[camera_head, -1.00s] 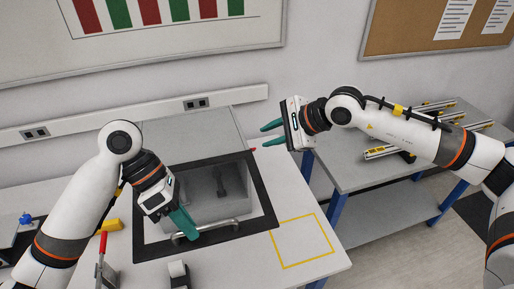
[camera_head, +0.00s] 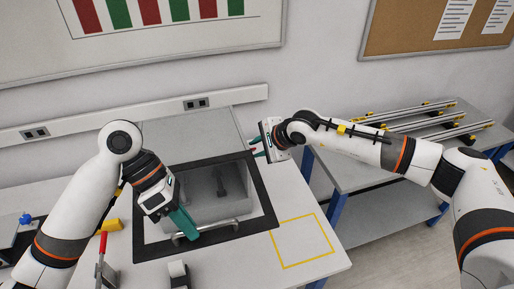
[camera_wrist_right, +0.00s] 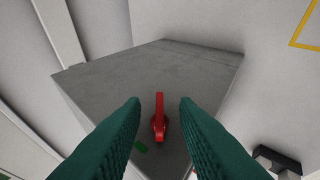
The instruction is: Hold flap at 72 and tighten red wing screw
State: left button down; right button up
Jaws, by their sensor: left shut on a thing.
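A dark-framed flap (camera_head: 262,185) with a clear pane lies over a grey housing (camera_head: 225,125) in the head view. My left gripper (camera_head: 189,232) is shut on the flap's silver bar handle (camera_head: 222,227) at its front edge. The red wing screw (camera_wrist_right: 159,118) stands out from a grey face in the right wrist view. My right gripper (camera_wrist_right: 159,104) is open, with its green fingers on either side of the screw and a gap to each. In the head view my right gripper (camera_head: 257,147) is at the housing's right side and mostly covers the screw. I cannot read an angle scale.
A red-handled clamp (camera_head: 102,250) and a yellow block (camera_head: 113,225) are at the front left. A yellow-outlined square (camera_head: 302,242) on the bench is empty. A side table (camera_head: 385,205) at the right holds several rails.

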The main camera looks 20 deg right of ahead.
jog(key=shift+w+a+f, duration=0.1)
jog(key=shift+w+f, duration=0.05)
jog(key=shift+f, duration=0.05)
grip_shut()
jog(key=shift+w, duration=0.1)
jog(key=shift+w+r+m+g, duration=0.15)
jog(key=shift+m+g, duration=0.1)
jog(key=shift+g, duration=0.95)
jog(key=shift+w+f+m+g, duration=0.15)
jog(key=shift+m+g, duration=0.15)
jog(key=shift+g, duration=0.9)
jog(key=shift+w+r+m+g, duration=0.15)
jog(key=shift+m+g, duration=0.1)
jog(key=shift+g, duration=0.95)
